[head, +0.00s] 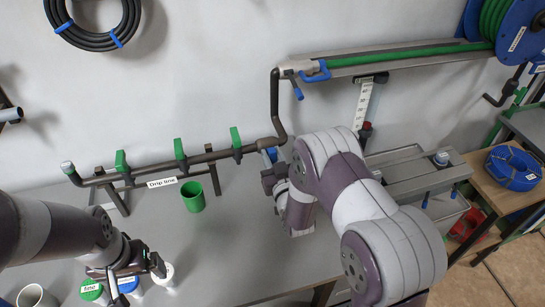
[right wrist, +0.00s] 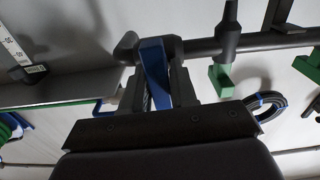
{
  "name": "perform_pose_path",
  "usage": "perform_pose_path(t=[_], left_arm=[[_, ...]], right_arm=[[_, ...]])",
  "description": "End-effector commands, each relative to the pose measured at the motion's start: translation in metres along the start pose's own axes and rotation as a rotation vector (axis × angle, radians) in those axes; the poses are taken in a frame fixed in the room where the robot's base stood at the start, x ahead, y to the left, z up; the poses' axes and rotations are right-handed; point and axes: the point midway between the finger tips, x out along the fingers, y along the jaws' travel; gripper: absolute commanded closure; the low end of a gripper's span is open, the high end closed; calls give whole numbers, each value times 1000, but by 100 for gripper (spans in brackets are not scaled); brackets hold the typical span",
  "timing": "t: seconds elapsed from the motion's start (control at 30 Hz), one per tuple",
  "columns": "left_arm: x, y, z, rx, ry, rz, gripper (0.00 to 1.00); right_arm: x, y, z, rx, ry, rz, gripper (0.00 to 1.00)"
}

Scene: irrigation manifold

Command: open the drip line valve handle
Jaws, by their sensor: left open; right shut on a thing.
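The drip line pipe (head: 215,156) is a dark pipe along the wall with a "Drip line" label (head: 162,182) below it. The blue valve handle (head: 272,154) is at its right end, mostly hidden by my right arm in the head view. In the right wrist view the blue handle (right wrist: 154,68) sticks out across the pipe toward the camera. My right gripper (right wrist: 160,88) is shut on this handle, a finger on each side. My left gripper (head: 134,272) is open at the lower left, over the table near a white-topped container (head: 162,274).
Several green fittings (head: 180,152) stand on the pipe. A green cup (head: 192,196) is on the grey table (head: 235,235). Lidded containers (head: 93,290) stand below my left gripper. Another blue handle (head: 314,72) is on the upper rail. The middle of the table is clear.

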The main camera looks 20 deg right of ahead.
Motion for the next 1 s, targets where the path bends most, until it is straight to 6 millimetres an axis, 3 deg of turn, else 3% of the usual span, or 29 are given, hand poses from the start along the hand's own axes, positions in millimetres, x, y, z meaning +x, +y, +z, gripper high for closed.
perform_pose_path(t=[0.27,1.0], left_arm=[[12,0,1,0,0,0,5],[46,0,6,0,0,0,5]], right_arm=[[0,-1,2,-175,0,0,100],[0,-6,5,-877,0,-1,100]])
